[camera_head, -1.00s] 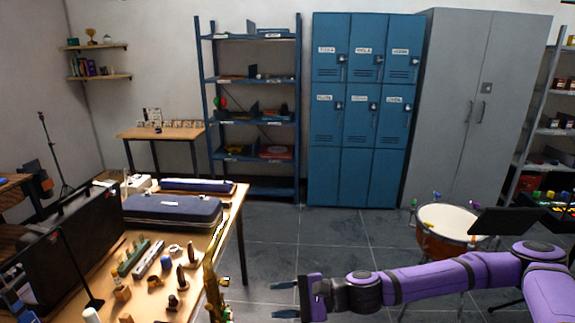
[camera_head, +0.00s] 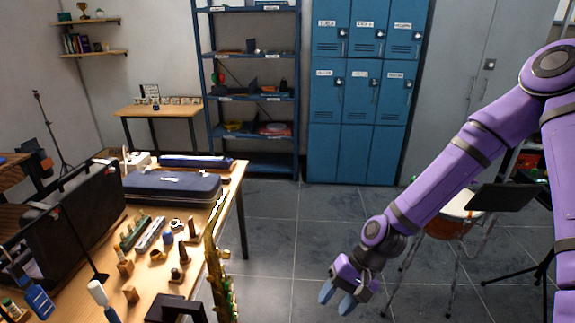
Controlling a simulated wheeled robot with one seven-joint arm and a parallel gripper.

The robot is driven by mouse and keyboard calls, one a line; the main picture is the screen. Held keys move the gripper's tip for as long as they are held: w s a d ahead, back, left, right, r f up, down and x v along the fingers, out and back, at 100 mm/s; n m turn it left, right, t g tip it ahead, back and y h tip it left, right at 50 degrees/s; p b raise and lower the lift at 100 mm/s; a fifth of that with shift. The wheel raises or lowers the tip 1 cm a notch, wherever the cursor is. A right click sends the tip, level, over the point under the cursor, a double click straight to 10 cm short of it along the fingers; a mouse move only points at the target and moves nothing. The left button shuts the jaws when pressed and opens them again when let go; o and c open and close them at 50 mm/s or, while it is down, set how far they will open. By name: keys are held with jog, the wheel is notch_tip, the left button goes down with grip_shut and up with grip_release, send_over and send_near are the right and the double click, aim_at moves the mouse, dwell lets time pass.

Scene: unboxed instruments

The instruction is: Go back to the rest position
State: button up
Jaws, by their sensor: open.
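My gripper (camera_head: 338,299) hangs at the lower middle of the head view, its fingers pointing down and apart, with nothing between them. It is over the open floor, to the right of the wooden table (camera_head: 234,190). My purple arm comes down to it from the upper right, bent at the elbow.
The table holds a dark blue case (camera_head: 172,187), several small instrument parts and a brass saxophone (camera_head: 218,270) at its right edge. A drum (camera_head: 455,215) and a black music stand (camera_head: 500,197) are behind my arm. Blue lockers (camera_head: 362,100) stand at the back. Tiled floor is free between.

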jog(key=w+d+r+n+t+h, duration=0.1)
jog(key=d+r+t+h, duration=0.15)
jog(key=d+r, duration=0.55)
jog(key=w+d+r+n+t+h, duration=0.15)
jog(key=d+r+h, duration=0.3)
jog(key=r, duration=0.65)
jog(key=s+d+r+t, duration=0.2)
jog(key=s+d+r, duration=0.1)
jog(key=s+r, duration=0.4)
jog(key=s+d+r+m+t, duration=0.1)
jog(key=s+d+r+t, duration=0.1)
jog(key=s+d+r, duration=0.2)
jog(key=s+r, duration=0.3)
jog(key=r, duration=0.4)
jog(key=shift+s+t, duration=0.15)
jog(key=shift+t, duration=0.25)
